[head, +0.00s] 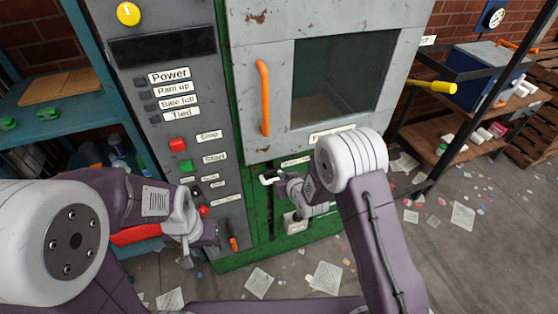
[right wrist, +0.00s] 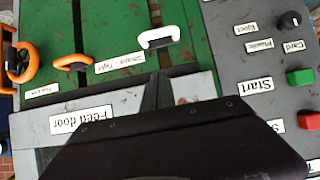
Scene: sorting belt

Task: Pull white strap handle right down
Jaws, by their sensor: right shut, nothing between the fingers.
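The white strap handle (head: 268,179) is on the green lower front of the machine, below the grey feed door. In the right wrist view the same white handle (right wrist: 158,38) stands beside a tag, and the labels appear upside down. My right gripper (head: 283,181) is shut and empty, close to the handle in the head view. In the right wrist view its dark fingers (right wrist: 158,82) point toward the handle, with a visible gap between. My left gripper (head: 190,245) hangs before the lower control panel. Its finger opening is unclear.
The grey feed door (head: 265,137) has an orange vertical handle (head: 263,98). The control panel has a red button (head: 178,145) and a green button (head: 185,166). Orange handles (right wrist: 24,62) lie along the green front. A shelf rack (head: 470,135) stands right; papers litter the floor.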

